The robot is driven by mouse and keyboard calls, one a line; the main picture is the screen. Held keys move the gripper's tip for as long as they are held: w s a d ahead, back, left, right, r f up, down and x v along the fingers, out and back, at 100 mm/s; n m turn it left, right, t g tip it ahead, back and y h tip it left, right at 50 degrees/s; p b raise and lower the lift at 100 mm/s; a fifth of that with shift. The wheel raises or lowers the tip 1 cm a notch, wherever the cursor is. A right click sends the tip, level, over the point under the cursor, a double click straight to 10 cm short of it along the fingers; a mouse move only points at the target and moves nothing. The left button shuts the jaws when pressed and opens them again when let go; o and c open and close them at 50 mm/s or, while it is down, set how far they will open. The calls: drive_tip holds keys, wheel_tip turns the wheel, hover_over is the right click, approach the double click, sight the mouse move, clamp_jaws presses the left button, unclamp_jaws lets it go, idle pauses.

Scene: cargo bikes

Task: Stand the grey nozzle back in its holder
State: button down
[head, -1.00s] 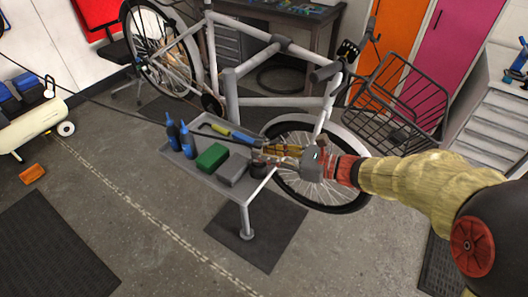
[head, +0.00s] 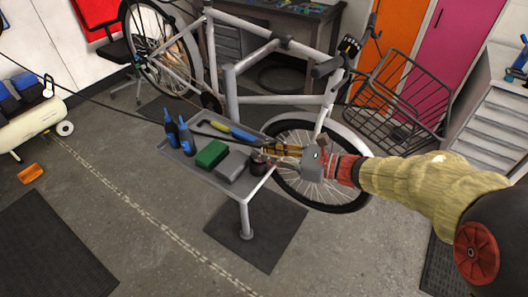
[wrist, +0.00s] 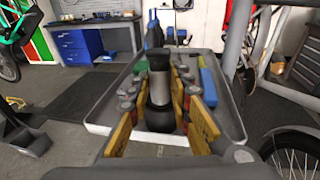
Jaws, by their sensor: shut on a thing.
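My gripper (head: 284,151) reaches in from the right, low over the right end of the grey tray (head: 214,179). Its yellow fingers are shut on the grey nozzle (wrist: 160,88), which shows between them in the wrist view as a grey cylinder with a dark collar, roughly upright. A black rounded piece (wrist: 158,118) shows at its lower end and looks like the holder. In the head view a black round piece (head: 258,167) stands at the tray's right end beside the fingers. I cannot tell whether the nozzle is seated in it; the fingers hide much of the nozzle.
On the tray are a green box (head: 211,154), a grey box (head: 232,165), two blue bottles (head: 186,139) and a blue-handled tool (head: 243,134). A dark cable (head: 110,107) runs in from the left. A white bicycle (head: 270,100) stands close behind.

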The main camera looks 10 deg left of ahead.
idle(0.3)
drive_tip(key=c, duration=1.6)
unclamp_jaws()
drive_tip(key=shift+f, duration=0.1)
drive_tip(key=shift+c, duration=0.2)
drive_tip(key=shift+o, duration=0.9)
drive_tip(key=shift+d, duration=0.1)
drive_tip(key=b+v, duration=0.3)
drive_tip(key=v, duration=0.7)
